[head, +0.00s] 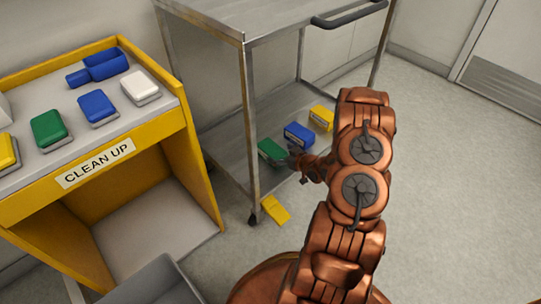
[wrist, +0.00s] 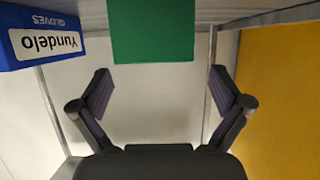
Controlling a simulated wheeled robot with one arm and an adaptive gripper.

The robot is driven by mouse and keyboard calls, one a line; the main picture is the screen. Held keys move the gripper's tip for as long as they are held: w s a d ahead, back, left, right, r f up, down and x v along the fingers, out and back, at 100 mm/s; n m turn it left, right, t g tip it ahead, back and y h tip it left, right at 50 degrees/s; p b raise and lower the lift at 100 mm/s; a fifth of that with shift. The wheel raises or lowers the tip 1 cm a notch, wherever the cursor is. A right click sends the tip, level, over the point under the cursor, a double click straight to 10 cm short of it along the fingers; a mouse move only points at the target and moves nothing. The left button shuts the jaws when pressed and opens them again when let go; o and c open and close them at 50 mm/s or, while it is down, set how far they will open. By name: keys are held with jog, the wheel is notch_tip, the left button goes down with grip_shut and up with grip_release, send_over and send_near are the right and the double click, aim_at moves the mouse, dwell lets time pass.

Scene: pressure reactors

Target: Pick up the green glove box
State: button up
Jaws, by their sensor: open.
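The green glove box (head: 268,149) lies on the lower shelf of the metal cart (head: 224,140), at the left end of a row of boxes. In the wrist view the green box (wrist: 152,32) shows as a plain green face at the top centre, beyond and between the fingers. My gripper (wrist: 162,85) is open, with nothing between its fingers. In the head view my gripper (head: 294,160) is at the cart's near side, just right of the green box and partly over its edge. I cannot tell whether they touch.
A blue glove box (head: 299,135) and a yellow box (head: 321,117) stand to the right on the shelf. A cart leg (head: 250,125) rises left of my gripper. A yellow piece (head: 275,210) lies on the floor. The yellow clean-up stand (head: 190,150) is left; floor at right is clear.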

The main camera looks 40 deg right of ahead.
aim_at(272, 149)
jog(key=shift+d+b+x, duration=0.2)
jog(key=shift+b+x, duration=0.8)
jog(key=shift+x, duration=1.9)
jog(key=shift+c, duration=0.4)
jog(key=shift+r, duration=0.1)
jog(key=c, duration=1.3)
